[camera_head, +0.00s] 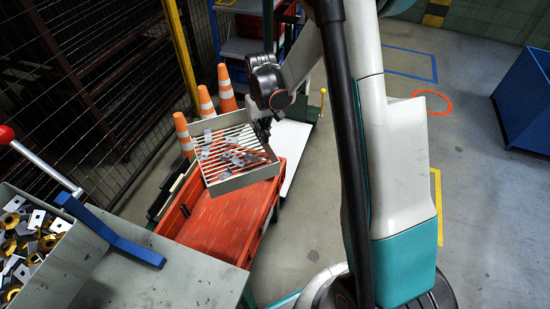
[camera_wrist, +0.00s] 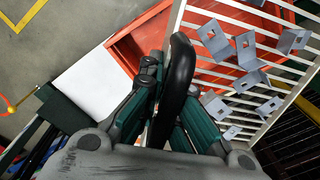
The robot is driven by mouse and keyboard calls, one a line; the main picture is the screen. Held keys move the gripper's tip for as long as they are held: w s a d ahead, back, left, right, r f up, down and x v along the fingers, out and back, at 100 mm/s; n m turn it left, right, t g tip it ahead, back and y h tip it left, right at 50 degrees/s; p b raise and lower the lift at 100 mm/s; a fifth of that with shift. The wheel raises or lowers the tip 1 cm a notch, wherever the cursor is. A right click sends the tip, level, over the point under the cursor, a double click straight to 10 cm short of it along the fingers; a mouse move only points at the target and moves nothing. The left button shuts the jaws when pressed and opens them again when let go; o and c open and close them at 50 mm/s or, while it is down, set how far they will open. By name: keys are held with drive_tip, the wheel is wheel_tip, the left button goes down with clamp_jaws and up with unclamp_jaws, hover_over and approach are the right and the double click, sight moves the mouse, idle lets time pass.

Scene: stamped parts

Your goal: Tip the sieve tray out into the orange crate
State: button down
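The sieve tray (camera_head: 250,178) is a pale rectangular frame with a slatted bottom, holding several small grey bent metal parts. It is held above the orange crate (camera_head: 212,238) and looks tilted in the head view. My gripper (camera_head: 264,128) is at the tray's far right side. In the wrist view, my gripper's green-padded fingers (camera_wrist: 172,112) stand on both sides of the tray's black handle and appear shut on it. The tray's slats (camera_wrist: 240,68) and bent parts show at right there, with the orange crate (camera_wrist: 128,48) below. The crate's inside is partly hidden by the tray.
A grey bin (camera_head: 68,262) of mixed metal parts and a blue bar with a red-knobbed lever (camera_head: 110,232) stand at left. Orange cones (camera_head: 206,102) and a mesh fence stand behind. A white panel (camera_head: 289,150) lies right of the crate. Floor at right is mostly open.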

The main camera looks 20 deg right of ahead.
sight(237, 147)
drive_tip(key=shift+w+d+f+b, duration=0.65)
drive_tip(key=shift+d+f+b, duration=1)
drive_tip(key=shift+f, duration=4.1)
drive_tip(key=shift+w+d+f+b, duration=0.6)
drive_tip(key=shift+d+f+b, duration=1.05)
drive_tip(key=shift+f, duration=4.1)
drive_tip(key=shift+a+r+h, duration=1.75)
drive_tip(key=shift+a+r, duration=0.4)
drive_tip(key=shift+r, duration=0.55)
drive_tip(key=shift+a+r+h, duration=1.7)
drive_tip(key=shift+a+r, duration=0.5)
drive_tip(key=shift+r, duration=0.45)
drive_tip(key=shift+a+r+h, duration=1.75)
drive_tip(key=shift+a+r, duration=0.4)
drive_tip(key=shift+r, duration=0.55)
drive_tip(key=d+f+y, duration=0.5)
drive_tip(key=d+f, duration=0.1)
drive_tip(key=d, duration=0.2)
drive_tip(key=shift+d+f+y, duration=0.2)
drive_tip(key=shift+f+y, duration=0.1)
drive_tip(key=shift+f, duration=0.05)
